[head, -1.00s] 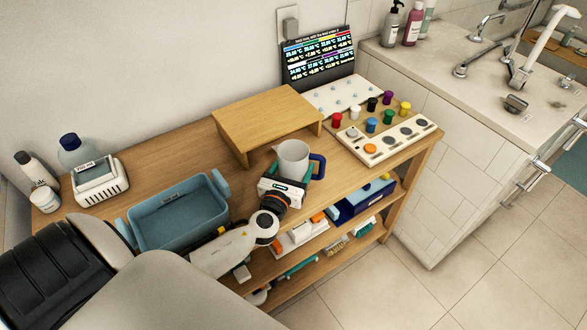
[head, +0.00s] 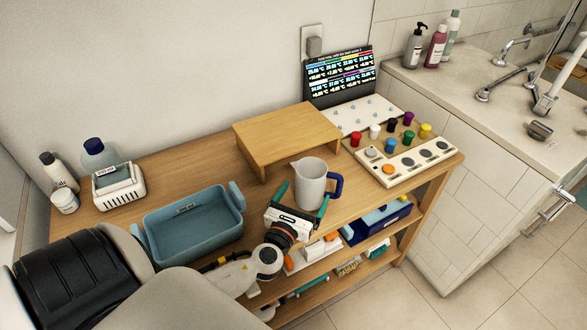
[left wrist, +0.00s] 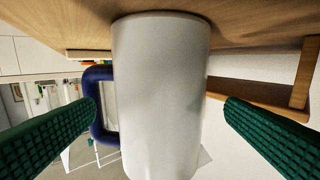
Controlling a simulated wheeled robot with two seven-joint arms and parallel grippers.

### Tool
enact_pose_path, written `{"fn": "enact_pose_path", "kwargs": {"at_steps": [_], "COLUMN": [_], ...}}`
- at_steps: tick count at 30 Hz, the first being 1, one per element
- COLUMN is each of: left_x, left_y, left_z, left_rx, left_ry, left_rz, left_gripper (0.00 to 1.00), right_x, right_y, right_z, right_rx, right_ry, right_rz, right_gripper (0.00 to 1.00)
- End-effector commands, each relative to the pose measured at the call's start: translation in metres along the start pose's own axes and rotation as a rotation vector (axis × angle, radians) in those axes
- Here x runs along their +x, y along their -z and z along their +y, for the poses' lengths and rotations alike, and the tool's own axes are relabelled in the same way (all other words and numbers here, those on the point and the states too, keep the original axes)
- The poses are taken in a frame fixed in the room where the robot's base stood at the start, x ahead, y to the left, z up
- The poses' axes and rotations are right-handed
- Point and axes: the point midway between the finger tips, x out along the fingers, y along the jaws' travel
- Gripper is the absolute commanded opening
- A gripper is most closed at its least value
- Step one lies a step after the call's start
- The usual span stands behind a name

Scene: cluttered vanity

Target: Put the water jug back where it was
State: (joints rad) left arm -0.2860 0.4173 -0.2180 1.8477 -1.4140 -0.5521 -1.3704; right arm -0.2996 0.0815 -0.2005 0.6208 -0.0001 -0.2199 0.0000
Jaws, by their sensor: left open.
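The water jug (head: 312,181) is a pale grey-white pitcher with a dark blue handle (head: 336,186). It stands upright on the wooden table, just in front of the small wooden riser. My left gripper (head: 303,199) is open, with its green fingers on either side of the jug. In the left wrist view the jug (left wrist: 160,95) fills the middle, between the two green fingers, with gaps visible on both sides. The blue handle (left wrist: 100,105) lies near the left finger. My right gripper is not in view.
The wooden riser (head: 287,137) stands behind the jug. A blue tub (head: 195,228) is to the left. A panel with coloured knobs (head: 410,160) and a dark display (head: 340,77) are to the right. A white basket (head: 118,188) and bottles stand at far left.

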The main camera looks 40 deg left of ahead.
Motion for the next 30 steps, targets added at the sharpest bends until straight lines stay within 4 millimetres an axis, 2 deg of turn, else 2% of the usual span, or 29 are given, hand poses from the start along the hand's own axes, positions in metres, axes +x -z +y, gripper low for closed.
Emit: {"fn": "enact_pose_path", "kwargs": {"at_steps": [1,6,12,30], "left_x": [-0.013,-0.047,-0.068,-0.072], "left_y": [-0.003,-0.002,-0.001,0.000], "left_z": [0.000,0.000,0.000,0.000], "left_rx": [-0.001,-0.001,-0.001,-0.001], "left_ry": [-0.001,0.000,0.000,0.001], "left_rz": [-0.003,-0.003,-0.001,0.000], "left_gripper": [0.93,0.93,0.93,0.93], "right_x": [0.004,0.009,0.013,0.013], "right_y": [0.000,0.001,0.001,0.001], "right_z": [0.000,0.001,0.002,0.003], "right_rx": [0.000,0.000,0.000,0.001], "right_ry": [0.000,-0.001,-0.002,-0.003], "right_rz": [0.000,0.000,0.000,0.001], "right_gripper": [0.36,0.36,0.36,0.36]}}
